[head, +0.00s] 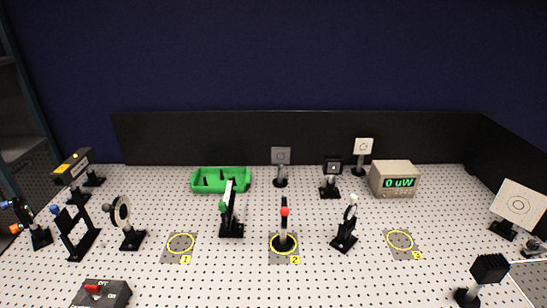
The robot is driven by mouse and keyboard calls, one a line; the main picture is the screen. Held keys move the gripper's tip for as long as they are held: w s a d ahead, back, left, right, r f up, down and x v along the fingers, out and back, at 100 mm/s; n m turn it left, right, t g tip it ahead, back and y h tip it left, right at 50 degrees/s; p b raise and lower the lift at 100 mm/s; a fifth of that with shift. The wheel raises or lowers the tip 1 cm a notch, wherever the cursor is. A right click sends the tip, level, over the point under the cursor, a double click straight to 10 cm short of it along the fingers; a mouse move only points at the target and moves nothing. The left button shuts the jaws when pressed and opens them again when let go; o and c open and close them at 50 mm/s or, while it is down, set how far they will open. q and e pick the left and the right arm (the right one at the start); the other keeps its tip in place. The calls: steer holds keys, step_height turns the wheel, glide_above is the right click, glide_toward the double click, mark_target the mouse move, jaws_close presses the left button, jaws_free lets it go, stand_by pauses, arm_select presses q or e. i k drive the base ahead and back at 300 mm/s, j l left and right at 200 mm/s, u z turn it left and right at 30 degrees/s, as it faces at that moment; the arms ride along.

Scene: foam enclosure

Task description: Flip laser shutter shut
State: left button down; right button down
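A dark box with a red toggle lever (93,289) sits at the front left edge, cut off by the frame; its lettering is too small to read surely. A laser-like housing with a yellow label (73,166) stands at the back left. A black post with a red ball (284,212) stands upright inside yellow ring 2. A black mount with a white plate and a green part (229,208) stands left of it. I cannot tell for sure which of these is the laser shutter. Neither gripper is in view.
A meter (394,179) reads 0 uW. A green tray (220,180) lies at the back. Rings 1 (181,244) and 3 (400,240) are empty. Several optics mounts and white target cards (518,203) stand around. Black foam walls (215,140) border the perforated board.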

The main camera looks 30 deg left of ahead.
mark_target(63, 220)
steer(key=u, duration=2.25)
